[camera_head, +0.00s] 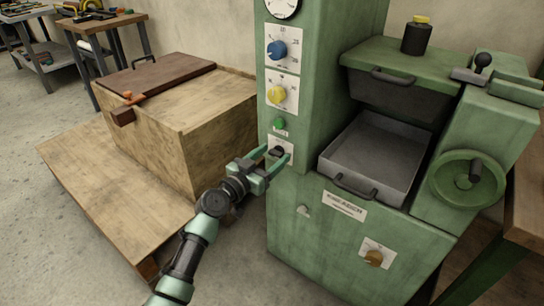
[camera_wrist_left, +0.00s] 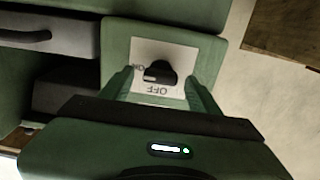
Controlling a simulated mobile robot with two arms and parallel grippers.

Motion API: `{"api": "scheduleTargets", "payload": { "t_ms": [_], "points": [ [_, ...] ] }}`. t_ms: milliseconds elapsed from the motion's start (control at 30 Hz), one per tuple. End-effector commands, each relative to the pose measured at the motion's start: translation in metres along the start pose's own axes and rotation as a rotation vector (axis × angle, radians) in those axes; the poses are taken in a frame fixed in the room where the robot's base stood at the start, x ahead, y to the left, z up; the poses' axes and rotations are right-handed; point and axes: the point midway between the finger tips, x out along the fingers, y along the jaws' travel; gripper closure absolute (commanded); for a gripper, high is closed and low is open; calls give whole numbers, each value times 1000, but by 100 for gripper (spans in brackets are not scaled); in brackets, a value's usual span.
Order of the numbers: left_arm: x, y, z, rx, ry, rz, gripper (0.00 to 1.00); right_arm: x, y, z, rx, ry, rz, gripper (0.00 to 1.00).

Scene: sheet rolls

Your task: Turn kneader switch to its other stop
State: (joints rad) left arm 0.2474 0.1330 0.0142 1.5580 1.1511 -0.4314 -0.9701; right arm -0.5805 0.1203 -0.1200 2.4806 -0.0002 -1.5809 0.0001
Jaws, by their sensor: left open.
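The kneader switch (camera_head: 277,151) is a small black knob on a white plate, low on the green machine's column front. In the left wrist view the knob (camera_wrist_left: 159,72) sits on its plate (camera_wrist_left: 165,50), with lettering for ON at its left and OFF below, both turned over. A pale mark on the knob lies on its left side, towards ON. My left gripper (camera_head: 276,160) is open in front of the switch. In the left wrist view its fingers (camera_wrist_left: 160,88) stand either side of the knob, apart from it. My right gripper is in neither view.
Above the switch are a green button (camera_head: 279,124), a yellow knob (camera_head: 277,94) and a blue knob (camera_head: 277,50). A grey tray (camera_head: 370,150) and handwheel (camera_head: 467,178) are at the right. A wooden crate (camera_head: 190,115) stands close by at the left.

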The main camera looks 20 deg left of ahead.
Motion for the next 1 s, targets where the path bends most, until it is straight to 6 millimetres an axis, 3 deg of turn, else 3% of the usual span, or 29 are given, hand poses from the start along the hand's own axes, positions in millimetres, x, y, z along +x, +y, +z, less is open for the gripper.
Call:
{"api": "scheduleTargets", "payload": {
  "t_ms": [300, 533, 1000],
  "points": [
    [4, 0, 0, 1, -1, 0, 38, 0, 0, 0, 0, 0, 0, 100],
    [4, 0, 0, 1, -1, 0, 100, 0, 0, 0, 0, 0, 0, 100],
    [3, -1, 1, -117, -1, -1, 100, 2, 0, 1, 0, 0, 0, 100]
  ]
}}
